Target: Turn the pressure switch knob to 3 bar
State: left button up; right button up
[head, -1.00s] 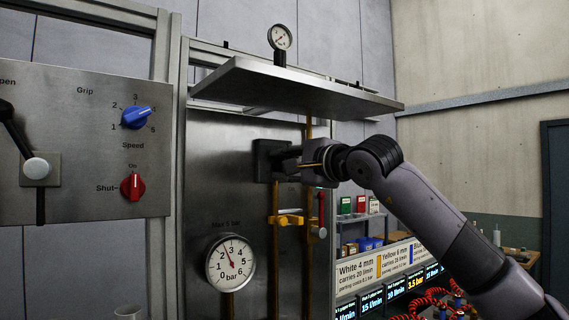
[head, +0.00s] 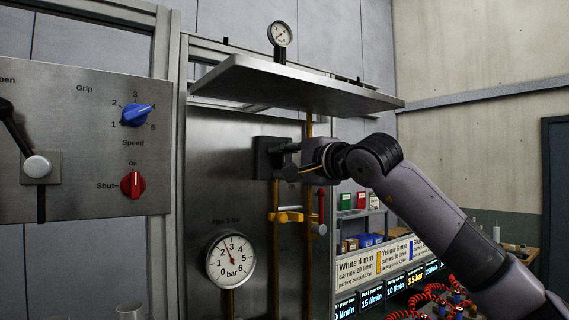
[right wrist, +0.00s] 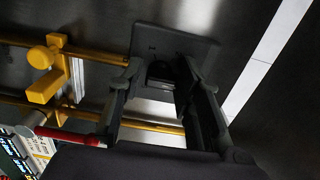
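The pressure switch is a dark square box (head: 268,158) on the steel panel in the head view. In the right wrist view, its dark plate (right wrist: 200,48) carries a short black knob (right wrist: 160,74). My right gripper (head: 287,160) is at the front of the box, its two fingers spread apart. In the right wrist view the fingers of my right gripper (right wrist: 164,68) stand on either side of the knob, with a gap visible. Whether either finger touches it is unclear. The knob's scale cannot be read. My left gripper is not in view.
A round gauge (head: 231,258) below left reads between 2 and 3 bar. A steel shelf (head: 290,85) juts out above my right gripper. Brass pipes with a yellow valve handle (head: 286,216) and a red-handled lever (head: 321,207) are below it. A control panel (head: 70,85) is at left.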

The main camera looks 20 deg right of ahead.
jog(key=shift+o, duration=1.2)
jog(key=shift+r, duration=0.1)
jog(key=shift+s+d, duration=0.1)
jog(key=shift+s, duration=0.05)
jog(key=v, duration=1.1)
jog(key=shift+s, duration=0.35)
jog(key=shift+d, duration=0.1)
